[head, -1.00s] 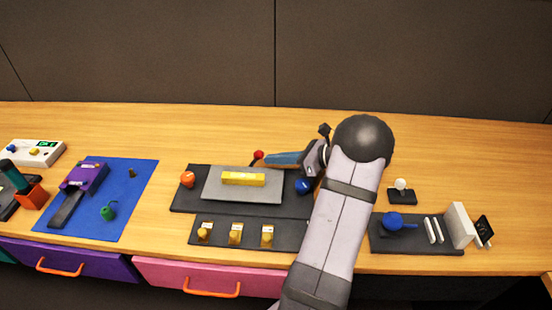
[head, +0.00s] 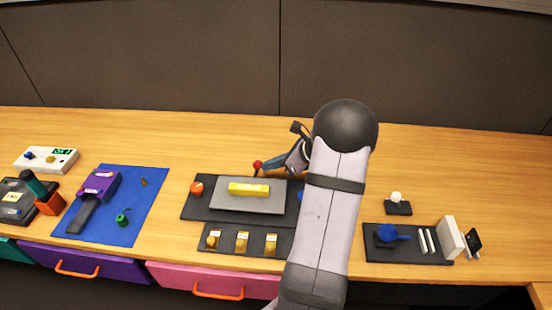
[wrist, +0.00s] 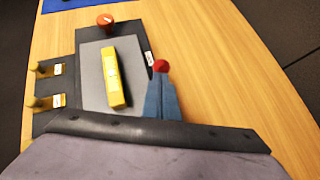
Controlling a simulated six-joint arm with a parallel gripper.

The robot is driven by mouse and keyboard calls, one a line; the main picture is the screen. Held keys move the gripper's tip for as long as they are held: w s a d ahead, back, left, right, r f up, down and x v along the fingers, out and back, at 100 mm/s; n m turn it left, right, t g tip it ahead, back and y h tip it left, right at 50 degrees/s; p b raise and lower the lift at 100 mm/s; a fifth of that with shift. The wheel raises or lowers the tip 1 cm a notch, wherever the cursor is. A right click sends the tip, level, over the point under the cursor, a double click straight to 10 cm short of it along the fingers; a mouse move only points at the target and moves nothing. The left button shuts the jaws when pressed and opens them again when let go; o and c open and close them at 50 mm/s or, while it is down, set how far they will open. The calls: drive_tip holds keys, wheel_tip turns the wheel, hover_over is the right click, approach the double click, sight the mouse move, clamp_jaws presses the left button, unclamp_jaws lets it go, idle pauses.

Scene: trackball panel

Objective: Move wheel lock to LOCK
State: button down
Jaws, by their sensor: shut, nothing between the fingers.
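A lever with a red ball knob (head: 257,165) stands at the back edge of the dark trackball panel (head: 190,214). The red knob also shows in the wrist view (wrist: 160,66), beside a white label too small to read. I take this lever for the wheel lock, but no wording confirms it. My gripper (head: 266,170) is shut and empty, its blue fingers pointing left just beside the knob. In the wrist view the fingertips (wrist: 159,82) overlap the knob's near side; I cannot tell whether they touch it. The lever's shaft is mostly hidden there.
Yellow switches (head: 242,242) line the front strip.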

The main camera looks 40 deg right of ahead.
drive_tip(key=w+a+r+g+p, duration=0.1)
drive_tip(key=p, duration=0.1)
drive_tip(key=a+r+g+h+p, duration=0.1)
drive_tip(key=p, duration=0.2)
drive_tip(key=shift+w+r+n+h, duration=0.15)
drive_tip(key=shift+w+n+h, duration=0.15)
drive_tip(key=shift+w, duration=0.05)
drive_tip(key=shift+g+h, duration=0.6)
drive_tip(key=shift+g, duration=0.1)
drive_tip(key=shift+w+a+f+p, duration=0.2)
drive_tip(key=shift+w+a+p, duration=0.7)
drive_tip(key=shift+p, duration=0.35)
drive_tip(key=shift+w+a+f+p, duration=0.2)
drive_tip(key=shift+w+a+p, duration=0.7)
drive_tip(key=shift+p, duration=0.35)
drive_tip(key=shift+w, duration=0.1)
drive_tip(key=shift+r, duration=0.15)
wheel_tip(320, 180, up, 9)
drive_tip(key=p, duration=0.7)
hover_over(256, 164)
drive_tip(key=s+a, duration=0.1)
drive_tip(key=a, duration=0.3)
drive_tip(key=shift+r, duration=0.2)
drive_tip(key=shift+n, duration=0.3)
